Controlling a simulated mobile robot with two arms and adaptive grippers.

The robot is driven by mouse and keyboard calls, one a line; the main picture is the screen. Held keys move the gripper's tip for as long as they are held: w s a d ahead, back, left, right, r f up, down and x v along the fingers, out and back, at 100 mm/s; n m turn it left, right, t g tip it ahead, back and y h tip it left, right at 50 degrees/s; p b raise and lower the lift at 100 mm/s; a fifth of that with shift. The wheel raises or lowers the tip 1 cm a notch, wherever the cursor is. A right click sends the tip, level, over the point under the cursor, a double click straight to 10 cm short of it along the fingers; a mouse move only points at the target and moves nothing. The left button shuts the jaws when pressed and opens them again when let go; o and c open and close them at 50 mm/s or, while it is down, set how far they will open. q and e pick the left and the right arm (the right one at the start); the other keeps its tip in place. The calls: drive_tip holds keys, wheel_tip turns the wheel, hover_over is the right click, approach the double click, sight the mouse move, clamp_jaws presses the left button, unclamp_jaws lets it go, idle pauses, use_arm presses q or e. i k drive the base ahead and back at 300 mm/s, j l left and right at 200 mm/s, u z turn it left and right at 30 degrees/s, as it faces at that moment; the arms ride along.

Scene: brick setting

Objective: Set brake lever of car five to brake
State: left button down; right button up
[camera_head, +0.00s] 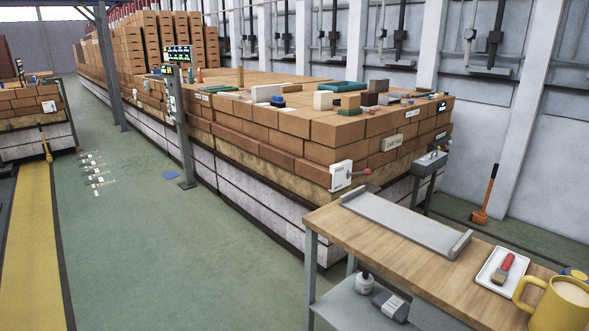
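A long kiln car stacked with bricks (290,152) fills the middle of the head view. A small plate (393,142) on its near end seems to read "CAR FIVE". Below it, at the car's near corner, a white lever box (341,176) carries small lettering too small to read. A brake lever with a red knob (367,172) sticks out from this box to the right, roughly level. I cannot tell which marked position it is in. Neither of my grippers is in view.
A wooden workbench (400,240) stands at the front right, with a grey tray, a brush on a white dish and a yellow mug (553,300). A grey control box (430,163) stands right of the car. The green floor at left is mostly clear.

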sight(366, 172)
drive_tip(key=i+j+z, duration=0.2)
drive_tip(key=i+z, duration=0.2)
drive_tip(key=i, duration=0.15)
drive_tip(key=i+j+z, duration=0.3)
drive_tip(key=i+z, duration=0.15)
drive_tip(key=i+j+z, duration=0.55)
drive_tip(key=z, duration=0.15)
drive_tip(key=i+j+z, duration=0.2)
drive_tip(key=j+z, duration=0.2)
drive_tip(key=i+j+z, duration=0.15)
drive_tip(key=j+z, duration=0.2)
drive_tip(key=j, duration=0.2)
